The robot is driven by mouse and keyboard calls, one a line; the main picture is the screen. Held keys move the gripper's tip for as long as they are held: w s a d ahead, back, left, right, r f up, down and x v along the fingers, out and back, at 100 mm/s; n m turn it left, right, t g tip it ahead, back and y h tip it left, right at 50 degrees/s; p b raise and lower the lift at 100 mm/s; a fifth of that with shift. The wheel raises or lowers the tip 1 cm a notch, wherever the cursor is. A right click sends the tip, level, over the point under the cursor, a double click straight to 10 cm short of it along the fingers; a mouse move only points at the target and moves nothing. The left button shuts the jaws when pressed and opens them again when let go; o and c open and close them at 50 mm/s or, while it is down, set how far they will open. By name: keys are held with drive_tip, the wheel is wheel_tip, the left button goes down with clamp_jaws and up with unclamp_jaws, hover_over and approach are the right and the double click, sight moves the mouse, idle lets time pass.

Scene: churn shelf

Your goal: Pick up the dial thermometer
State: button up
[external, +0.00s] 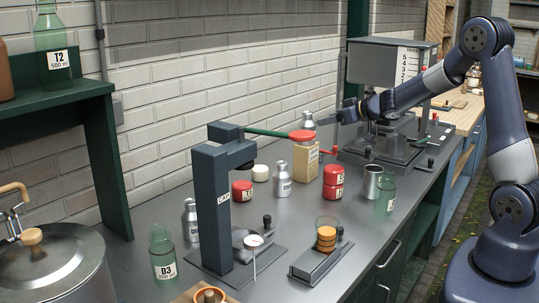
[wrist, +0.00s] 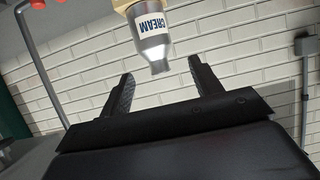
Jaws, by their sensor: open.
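The dial thermometer (external: 254,241) has a round white face and a thin stem. It is at the foot of a dark upright stand (external: 213,205) on the metal bench, in the external view; what supports it is unclear. My gripper (external: 334,118) is far from it, toward the back right of the bench. In the wrist view my gripper (wrist: 165,80) is open, with two dark fingers apart and nothing between them. A silver bottle labelled CREAM (wrist: 152,35) appears upside down beyond the fingertips. The thermometer does not show in the wrist view.
Near the thermometer are a clear bottle labelled D3 (external: 163,258) and a small scale-like device with an orange stack in a glass (external: 326,235). Red tins (external: 333,182), a silver cup (external: 372,182) and silver bottles (external: 282,179) stand mid-bench. A large metal pot (external: 50,265) is front left.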

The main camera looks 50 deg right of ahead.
drive_tip(key=shift+c, duration=1)
drive_tip(key=shift+a, duration=0.1)
drive_tip(key=n+g+y+b, duration=0.6)
drive_tip(key=n+y+b, duration=0.2)
drive_tip(key=n+y, duration=0.3)
approach(245, 248)
drive_tip(key=x, duration=0.9)
drive_tip(key=shift+w+f+b, duration=0.3)
drive_tip(key=shift+w+f, duration=0.1)
drive_tip(key=shift+c, duration=0.4)
drive_tip(key=c, duration=0.7)
